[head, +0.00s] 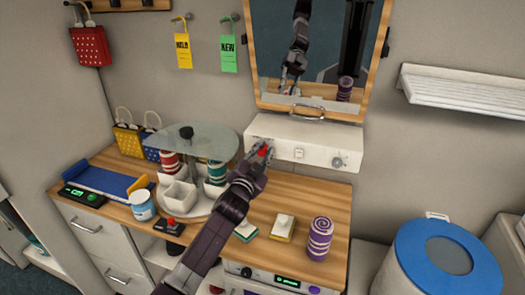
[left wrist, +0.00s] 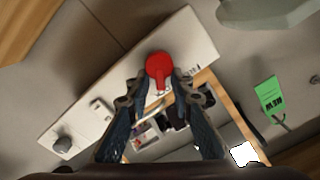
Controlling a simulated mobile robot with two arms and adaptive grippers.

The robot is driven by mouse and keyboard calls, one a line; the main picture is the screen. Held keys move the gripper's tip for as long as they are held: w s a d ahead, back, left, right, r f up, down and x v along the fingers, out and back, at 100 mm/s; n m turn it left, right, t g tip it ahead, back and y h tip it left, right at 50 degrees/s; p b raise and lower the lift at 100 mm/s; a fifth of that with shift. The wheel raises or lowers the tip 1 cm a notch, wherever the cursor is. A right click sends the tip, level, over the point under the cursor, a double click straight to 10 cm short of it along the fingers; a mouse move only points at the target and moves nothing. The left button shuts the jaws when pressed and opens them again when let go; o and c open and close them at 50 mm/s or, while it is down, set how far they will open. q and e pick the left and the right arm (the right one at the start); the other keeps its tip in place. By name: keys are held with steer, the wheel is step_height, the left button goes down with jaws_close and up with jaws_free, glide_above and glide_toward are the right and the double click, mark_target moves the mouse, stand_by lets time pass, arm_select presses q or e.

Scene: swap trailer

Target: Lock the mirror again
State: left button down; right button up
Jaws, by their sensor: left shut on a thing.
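The wood-framed mirror (head: 318,50) hangs on the wall above a white panel box (head: 284,130). A metal handle (head: 307,110) shows at its bottom edge. A red turn knob (head: 264,151) sits at the left end of the panel box's front. My left gripper (head: 259,158) reaches up to it and is shut on it. In the left wrist view the red knob (left wrist: 158,70) lies between the two fingertips (left wrist: 159,88), its round head partly showing beyond them. The fingers hide part of it. My right gripper is not in view.
A switch (head: 299,154) and a round dial (head: 338,161) are on the same panel. A glass-topped carousel (head: 205,141) stands left of my gripper. A purple striped can (head: 319,239) and sponges stand on the wooden counter (head: 285,190). Yellow and green tags (head: 228,53) hang at upper left.

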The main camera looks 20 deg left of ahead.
arm_select(q)
steer(key=shift+f+m, duration=0.25)
steer(key=shift+m, duration=0.35)
steer(key=c, duration=1.7)
jaws_free()
steer(key=shift+r, duration=0.1)
steer(key=shift+c, duration=0.2)
steer(key=s, duration=1.2)
steer(key=shift+a, duration=0.2)
